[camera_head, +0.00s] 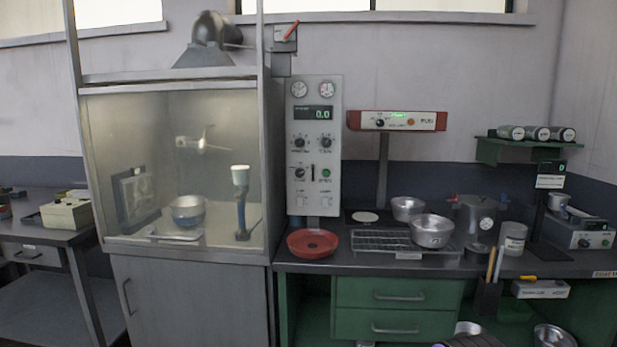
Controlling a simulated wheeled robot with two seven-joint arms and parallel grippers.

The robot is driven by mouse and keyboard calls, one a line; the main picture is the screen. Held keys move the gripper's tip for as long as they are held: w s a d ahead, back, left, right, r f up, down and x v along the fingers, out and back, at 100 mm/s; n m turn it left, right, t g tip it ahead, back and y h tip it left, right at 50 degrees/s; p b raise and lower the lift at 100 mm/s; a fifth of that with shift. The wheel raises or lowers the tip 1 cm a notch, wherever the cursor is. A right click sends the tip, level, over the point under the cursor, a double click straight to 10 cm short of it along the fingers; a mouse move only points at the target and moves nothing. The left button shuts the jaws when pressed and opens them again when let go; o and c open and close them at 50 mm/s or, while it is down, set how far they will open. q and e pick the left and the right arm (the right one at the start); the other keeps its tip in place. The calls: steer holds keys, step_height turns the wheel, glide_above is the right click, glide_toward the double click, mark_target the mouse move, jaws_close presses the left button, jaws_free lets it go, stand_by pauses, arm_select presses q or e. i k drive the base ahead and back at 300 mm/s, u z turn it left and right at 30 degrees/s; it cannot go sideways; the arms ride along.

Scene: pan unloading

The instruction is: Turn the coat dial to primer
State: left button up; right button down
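A grey control box (578,235) with a dark knob (583,242) on its front stands on the bench at the far right. A green light shows near the knob. A pale label (606,273) on the bench edge below seems to begin with "COAT", and the picture's right edge cuts it off. The knob's markings and pointer are too small to read, so I cannot tell its setting or be sure it is the coat dial. Neither of my grippers is in view.
A tall panel (314,180) carries gauges, knobs and a "0.0" display. A glass-fronted booth (130,130) stands left. The bench holds a red dish (313,243), metal pans (432,231) on a wire rack (368,240), a pressure pot (478,219) and a can (513,236).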

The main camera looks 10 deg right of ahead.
mark_target(300, 172)
steer(key=z, duration=0.55)
steer(key=i, duration=0.7)
steer(key=z, duration=0.45)
